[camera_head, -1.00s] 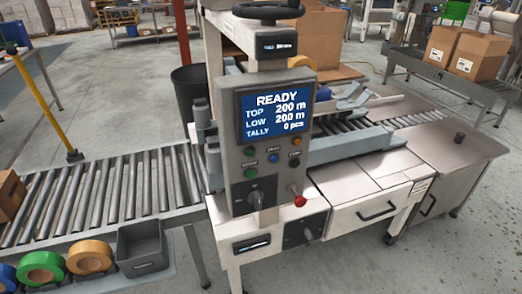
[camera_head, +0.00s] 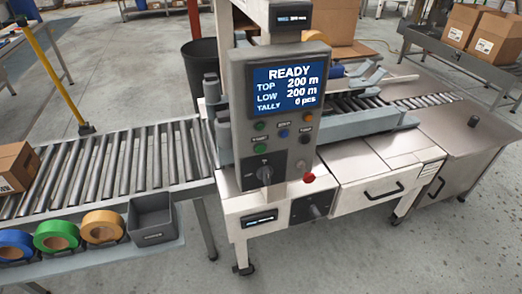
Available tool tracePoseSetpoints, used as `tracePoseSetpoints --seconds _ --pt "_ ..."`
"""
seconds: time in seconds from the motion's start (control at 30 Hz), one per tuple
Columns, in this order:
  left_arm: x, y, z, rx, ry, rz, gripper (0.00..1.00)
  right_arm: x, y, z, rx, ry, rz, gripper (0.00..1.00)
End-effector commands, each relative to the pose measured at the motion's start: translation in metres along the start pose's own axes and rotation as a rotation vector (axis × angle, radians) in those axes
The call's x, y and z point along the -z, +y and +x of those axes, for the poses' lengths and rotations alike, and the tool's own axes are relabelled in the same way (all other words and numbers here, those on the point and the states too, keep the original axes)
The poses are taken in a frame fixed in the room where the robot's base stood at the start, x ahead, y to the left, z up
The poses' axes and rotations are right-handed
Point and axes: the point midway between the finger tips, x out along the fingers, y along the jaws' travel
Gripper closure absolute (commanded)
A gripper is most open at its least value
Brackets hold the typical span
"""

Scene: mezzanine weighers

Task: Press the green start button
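The control panel (camera_head: 281,110) stands upright on the front of the machine, near the picture's middle. Its screen (camera_head: 284,88) reads READY, TOP 200 m, LOW 200 m, TALLY 0 pcs. A larger green button (camera_head: 260,148) sits at the panel's lower left, under a small label that is too small to read surely. A smaller green spot (camera_head: 260,126) is above it. A blue button (camera_head: 283,133) and a black button (camera_head: 305,142) are to the right. Neither of my grippers is in view.
A red knob (camera_head: 308,178) and a rotary switch (camera_head: 264,174) sit below the buttons. A roller conveyor (camera_head: 110,168) runs left, with tape rolls (camera_head: 57,235) and a grey bin (camera_head: 152,219) in front. Open floor lies before the machine.

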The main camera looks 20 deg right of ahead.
Motion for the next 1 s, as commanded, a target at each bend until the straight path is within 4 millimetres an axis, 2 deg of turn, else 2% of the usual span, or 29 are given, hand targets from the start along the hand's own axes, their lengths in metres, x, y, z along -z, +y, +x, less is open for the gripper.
tracePoseSetpoints --seconds 0.07,0.9,1.0 --pt "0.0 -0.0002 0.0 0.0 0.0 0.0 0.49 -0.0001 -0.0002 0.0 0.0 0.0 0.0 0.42" --pt "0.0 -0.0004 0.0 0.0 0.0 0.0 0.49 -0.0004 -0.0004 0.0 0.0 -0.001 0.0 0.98" --pt "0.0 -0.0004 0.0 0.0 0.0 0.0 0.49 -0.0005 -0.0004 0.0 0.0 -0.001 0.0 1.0"
